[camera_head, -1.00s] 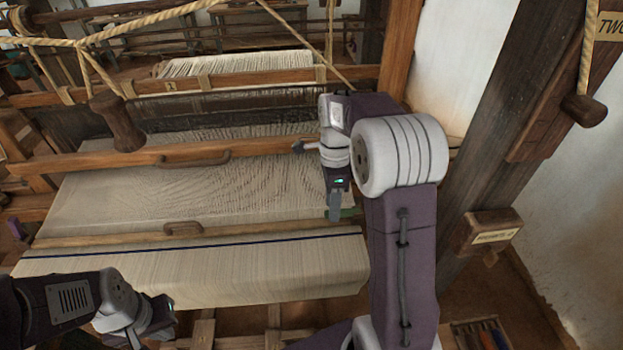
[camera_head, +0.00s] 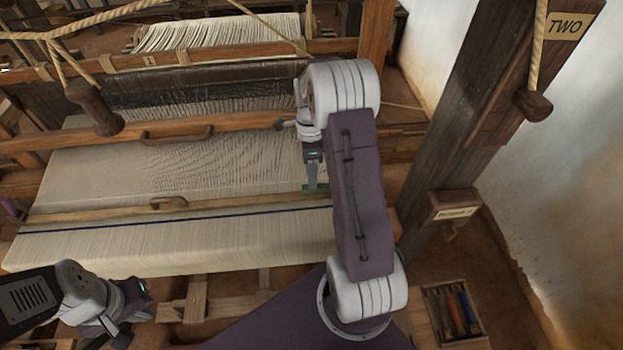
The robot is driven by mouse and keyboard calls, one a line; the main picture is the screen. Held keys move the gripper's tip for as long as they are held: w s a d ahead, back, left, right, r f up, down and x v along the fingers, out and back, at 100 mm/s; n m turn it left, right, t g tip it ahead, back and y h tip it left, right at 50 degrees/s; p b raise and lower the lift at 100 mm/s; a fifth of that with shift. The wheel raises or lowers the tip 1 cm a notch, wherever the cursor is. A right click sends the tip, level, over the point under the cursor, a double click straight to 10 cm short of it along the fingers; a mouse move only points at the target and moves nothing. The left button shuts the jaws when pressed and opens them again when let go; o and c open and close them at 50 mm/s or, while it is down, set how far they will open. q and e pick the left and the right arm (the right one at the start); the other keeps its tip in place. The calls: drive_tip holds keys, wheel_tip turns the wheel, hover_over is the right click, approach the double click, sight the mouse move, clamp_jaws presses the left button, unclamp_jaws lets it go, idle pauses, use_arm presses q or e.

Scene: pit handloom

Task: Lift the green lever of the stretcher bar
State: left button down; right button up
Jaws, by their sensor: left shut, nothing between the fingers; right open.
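The stretcher bar (camera_head: 110,214) is a wooden bar lying across the cream cloth (camera_head: 200,240), with a small handle (camera_head: 169,203) on it. My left gripper (camera_head: 125,338) is at the lower left, in front of the cloth, shut and empty.
A wooden beam with a handle (camera_head: 177,135) crosses behind the cloth. A wooden peg (camera_head: 95,108) hangs on rope at the upper left. A dark post (camera_head: 490,110) with a labelled box (camera_head: 455,205) stands right. An open box of tools (camera_head: 452,312) sits at the lower right.

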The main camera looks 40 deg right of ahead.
sight(319, 188)
drive_tip(key=shift+s+f+p, duration=0.25)
drive_tip(key=shift+f+p, duration=0.05)
drive_tip(key=shift+f, duration=0.95)
drive_tip(key=shift+a+f, duration=0.15)
drive_tip(key=shift+f, duration=0.25)
clamp_jaws()
